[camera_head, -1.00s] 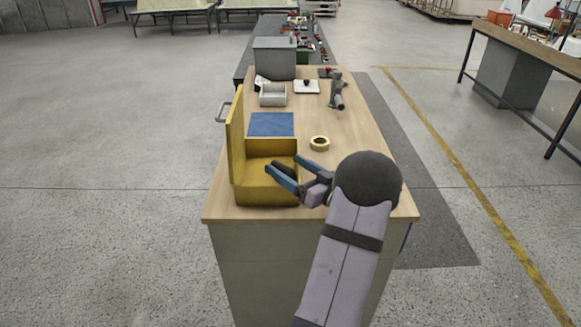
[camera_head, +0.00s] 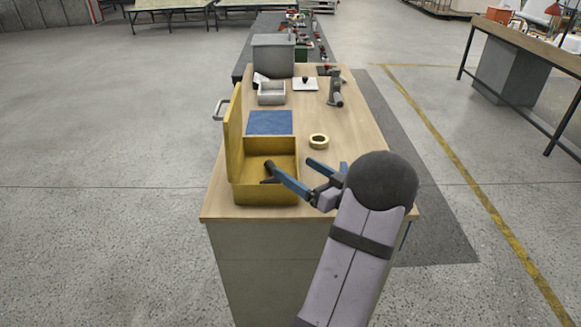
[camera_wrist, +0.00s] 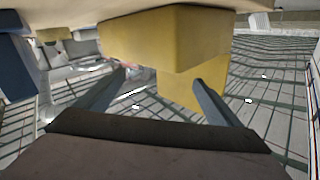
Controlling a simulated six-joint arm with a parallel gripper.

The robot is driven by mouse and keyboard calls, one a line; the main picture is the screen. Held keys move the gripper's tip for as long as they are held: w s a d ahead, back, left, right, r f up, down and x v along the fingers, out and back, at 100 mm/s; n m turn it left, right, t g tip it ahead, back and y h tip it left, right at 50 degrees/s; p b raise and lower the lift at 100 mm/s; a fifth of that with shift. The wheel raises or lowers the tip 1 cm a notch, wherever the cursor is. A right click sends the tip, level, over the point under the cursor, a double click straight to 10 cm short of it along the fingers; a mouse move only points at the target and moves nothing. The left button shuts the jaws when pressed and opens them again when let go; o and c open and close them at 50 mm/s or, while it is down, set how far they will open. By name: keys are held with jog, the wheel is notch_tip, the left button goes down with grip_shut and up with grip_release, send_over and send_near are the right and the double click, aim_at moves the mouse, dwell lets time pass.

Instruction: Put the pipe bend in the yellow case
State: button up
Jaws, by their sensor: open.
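The yellow case (camera_head: 264,194) stands at the near left of the bench, its lid upright on its left side. A small dark piece, which looks like the pipe bend (camera_head: 269,166), shows inside the case, partly hidden by the left finger. I cannot tell whether it rests on the case floor or touches that finger. My gripper (camera_head: 290,165) is open, its left finger reaching over the case and its right finger beyond the case's right side. In the wrist view the fingers (camera_wrist: 158,82) are spread with the yellow case (camera_wrist: 165,42) beyond them. The pipe bend is not clear there.
Farther back are a light box (camera_head: 271,94), a grey bin (camera_head: 273,56) and a grey upright tool (camera_head: 335,90). The bench's right middle is clear.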

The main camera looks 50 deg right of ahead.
jog(key=s, duration=0.4)
jog(key=s+b, duration=0.1)
jog(key=s, duration=0.3)
jog(key=shift+a+r, duration=0.1)
jog(key=shift+a, duration=0.1)
jog(key=w+d+r+g+h+p, duration=0.1)
jog(key=w+r+g+h+p, duration=0.1)
jog(key=w, duration=0.3)
jog(key=w+r+g+h+p, duration=0.2)
jog(key=w+g+h+p, duration=0.1)
jog(key=w, duration=0.3)
jog(key=w+a+m+g+p, duration=0.1)
jog(key=a+g+p, duration=0.35)
jog(key=a, duration=0.35)
jog(key=s+a+f+n+g+y, duration=0.1)
jog(key=s+a, duration=0.4)
jog(key=a, duration=0.5)
jog(key=s+a+f+n+g+y, duration=0.1)
jog(key=s+a+f+g, duration=0.3)
jog(key=a, duration=0.6)
jog(key=s+a+f+n+g+y, duration=0.1)
jog(key=s+a+f+g+y, duration=0.2)
jog(key=s+a+f, duration=0.2)
jog(key=s+a, duration=0.3)
jog(key=a, duration=0.2)
jog(key=shift+f+n+g+y+b, duration=0.25)
jog(key=shift+n+g+y+b, duration=0.05)
jog(key=shift+n+g+b, duration=0.1)
